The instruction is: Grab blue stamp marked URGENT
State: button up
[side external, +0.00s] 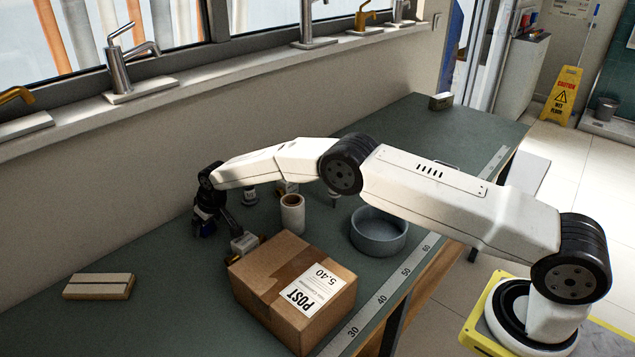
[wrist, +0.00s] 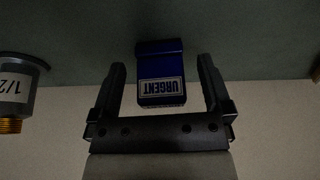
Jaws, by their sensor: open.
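The blue stamp (wrist: 161,66) with a white label reading URGENT is in the wrist view, between the two black fingers of my gripper (wrist: 160,80). The label looks upside down there. Gaps show between the stamp and both fingers, so the gripper is open and not closed on it. In the side view my gripper (side external: 213,222) is low over the bench at the far left end of my arm. A dark blue part of the stamp (side external: 205,225) shows there, partly hidden by the gripper.
A cardboard box (side external: 292,290) labelled POST stands near the front edge. A white roll (side external: 292,214) and a grey round bowl (side external: 379,231) stand right of the gripper. A wooden block (side external: 99,286) lies left. A cylinder marked 1/2 (wrist: 20,85) is left in the wrist view.

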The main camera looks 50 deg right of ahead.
jog(key=c, duration=1.3)
jog(key=shift+r, duration=0.1)
jog(key=shift+r, duration=1.55)
jog(key=shift+s+d+r, duration=0.1)
jog(key=shift+s+r, duration=0.6)
jog(key=shift+r, duration=0.1)
jog(key=s+d+r, duration=0.2)
jog(key=s+r, duration=0.6)
jog(key=s, duration=0.4)
jog(key=shift+s, duration=0.2)
